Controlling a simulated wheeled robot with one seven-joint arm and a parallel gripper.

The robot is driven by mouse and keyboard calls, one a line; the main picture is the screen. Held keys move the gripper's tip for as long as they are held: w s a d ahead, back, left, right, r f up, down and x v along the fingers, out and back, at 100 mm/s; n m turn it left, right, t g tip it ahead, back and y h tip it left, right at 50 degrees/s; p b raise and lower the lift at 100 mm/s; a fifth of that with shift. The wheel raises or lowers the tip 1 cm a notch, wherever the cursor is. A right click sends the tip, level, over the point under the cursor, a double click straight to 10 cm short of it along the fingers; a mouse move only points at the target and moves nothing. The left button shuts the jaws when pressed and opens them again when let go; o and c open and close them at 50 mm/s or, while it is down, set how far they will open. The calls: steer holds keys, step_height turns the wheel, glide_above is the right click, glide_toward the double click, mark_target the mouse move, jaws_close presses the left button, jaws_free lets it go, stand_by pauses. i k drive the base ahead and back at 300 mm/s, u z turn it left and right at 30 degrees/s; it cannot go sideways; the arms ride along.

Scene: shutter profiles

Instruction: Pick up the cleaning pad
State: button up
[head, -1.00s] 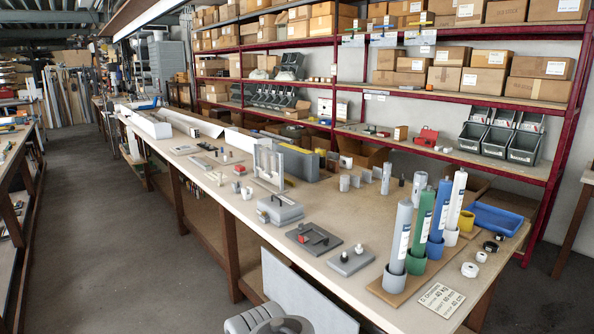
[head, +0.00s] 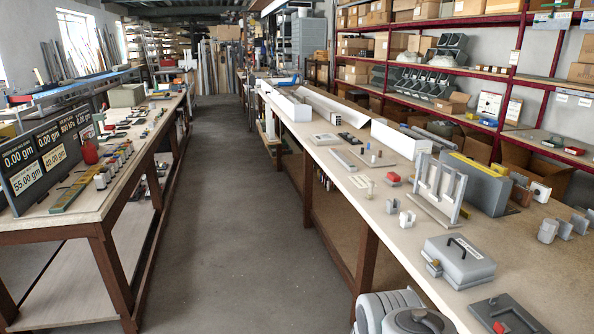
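I cannot make out for sure which thing is the cleaning pad. Several small flat pieces lie on the long workbench (head: 395,232), among them a pale flat plate (head: 326,140) and a dark flat piece (head: 352,143) at its far part. Grey ribbed and round parts at the bottom edge look like my own arm. My gripper is not in view.
A grey lidded box with a black handle (head: 458,260) and a white upright frame (head: 440,189) stand on the right bench. The left bench (head: 65,210) carries a display panel (head: 45,158) and a red bottle (head: 89,151). The aisle floor (head: 235,230) between is clear.

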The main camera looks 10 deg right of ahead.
mark_target(392, 178)
steer(key=i, duration=3.7)
steer(key=z, duration=0.5)
